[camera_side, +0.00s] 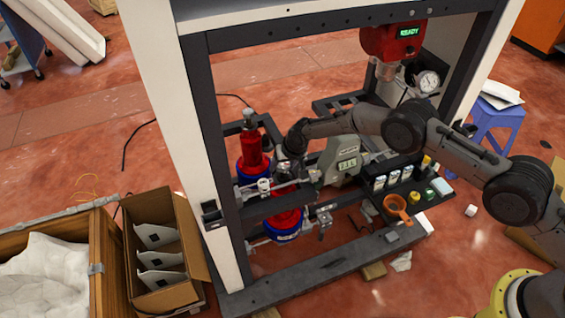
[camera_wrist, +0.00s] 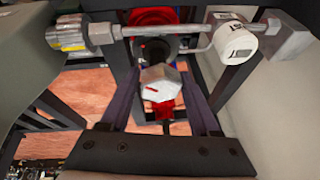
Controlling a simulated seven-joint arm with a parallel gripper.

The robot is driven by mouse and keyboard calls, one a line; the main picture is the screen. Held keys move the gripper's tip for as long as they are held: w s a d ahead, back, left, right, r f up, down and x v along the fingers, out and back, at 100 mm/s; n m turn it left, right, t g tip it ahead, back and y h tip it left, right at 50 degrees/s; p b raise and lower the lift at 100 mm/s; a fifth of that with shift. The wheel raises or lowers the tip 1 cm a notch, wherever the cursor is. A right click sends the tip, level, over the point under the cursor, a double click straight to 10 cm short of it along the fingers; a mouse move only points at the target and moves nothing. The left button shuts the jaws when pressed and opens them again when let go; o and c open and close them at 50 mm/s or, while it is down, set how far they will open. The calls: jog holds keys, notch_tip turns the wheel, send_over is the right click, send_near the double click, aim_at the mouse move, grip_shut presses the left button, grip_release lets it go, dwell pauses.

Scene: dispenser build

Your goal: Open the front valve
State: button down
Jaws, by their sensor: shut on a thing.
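In the wrist view, a silver six-sided valve knob (camera_wrist: 160,84) with a small red mark sits between the two dark fingers of my gripper (camera_wrist: 161,92). My gripper is shut on this knob. A thin metal pipe (camera_wrist: 185,52) runs behind it, with a round black part and red behind. In the side view, my gripper (camera_side: 287,166) is low at the pipework in the frame, beside the red cylinder (camera_side: 252,150). The knob and fingertips are too small and covered there to make out. I cannot tell how far the valve is turned.
A white-capped fitting (camera_wrist: 236,42) and a ribbed metal fitting (camera_wrist: 70,34) flank the knob closely. A lower red-and-blue cylinder (camera_side: 284,228) hangs below.

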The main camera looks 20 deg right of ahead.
jog(key=shift+n+y, duration=0.6)
jog(key=shift+n, duration=1.4)
jog(key=shift+n+g+y, duration=0.6)
jog(key=shift+n, duration=0.8)
jog(key=shift+n+g+y, duration=0.4)
jog(key=shift+n+g, duration=0.2)
jog(key=shift+n, duration=1.2)
